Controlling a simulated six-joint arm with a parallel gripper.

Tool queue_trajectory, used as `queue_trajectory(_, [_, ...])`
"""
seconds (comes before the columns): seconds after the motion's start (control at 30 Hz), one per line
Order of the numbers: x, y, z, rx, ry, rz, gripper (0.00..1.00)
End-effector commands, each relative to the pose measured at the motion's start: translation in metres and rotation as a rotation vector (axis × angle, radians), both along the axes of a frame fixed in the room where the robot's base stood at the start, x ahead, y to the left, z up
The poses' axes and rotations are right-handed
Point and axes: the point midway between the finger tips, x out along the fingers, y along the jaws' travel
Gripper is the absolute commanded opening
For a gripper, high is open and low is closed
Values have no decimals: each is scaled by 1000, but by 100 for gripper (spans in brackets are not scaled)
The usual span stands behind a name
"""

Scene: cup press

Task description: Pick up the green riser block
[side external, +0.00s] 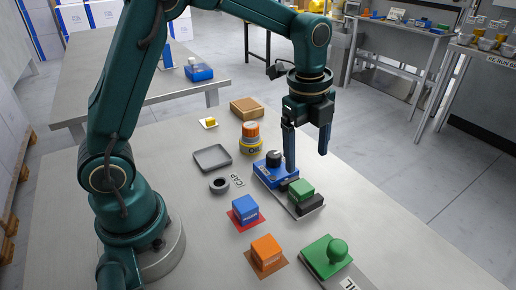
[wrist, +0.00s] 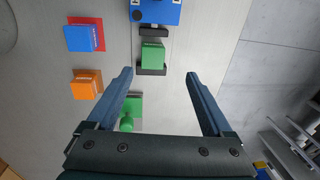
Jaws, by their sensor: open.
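The green riser block (side external: 301,188) sits upright at the black holder (side external: 310,204), next to the blue machine base. In the wrist view the green riser block (wrist: 152,54) shows beyond my fingertips, roughly centred between them, with black parts (wrist: 150,71) on both sides of it. My gripper (side external: 307,160) is open and empty, pointing down above the block and apart from it. In the wrist view my gripper (wrist: 159,75) has its two fingers spread wider than the block.
The blue base with a dark knob (side external: 270,168) stands right beside the block. A blue cube (side external: 244,208) on a red mat, an orange cube (side external: 266,251) and a green piece with a ball knob (side external: 330,256) stand nearby. The table's right edge is close.

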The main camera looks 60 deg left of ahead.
Motion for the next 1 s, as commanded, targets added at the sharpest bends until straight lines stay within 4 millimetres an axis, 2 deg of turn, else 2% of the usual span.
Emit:
queue_trajectory(0.03, [2, -1, -12, 1, 31, -1, 85])
queue_trajectory(0.1, [2, -1, -24, 2, 61, -2, 85])
queue_trajectory(0.6, [-4, -2, -81, 6, 110, -1, 85])
queue_trajectory(0.77, [-3, -2, -90, 6, 106, 0, 85])
queue_trajectory(1.0, [-3, -2, -90, 6, 104, 0, 85])
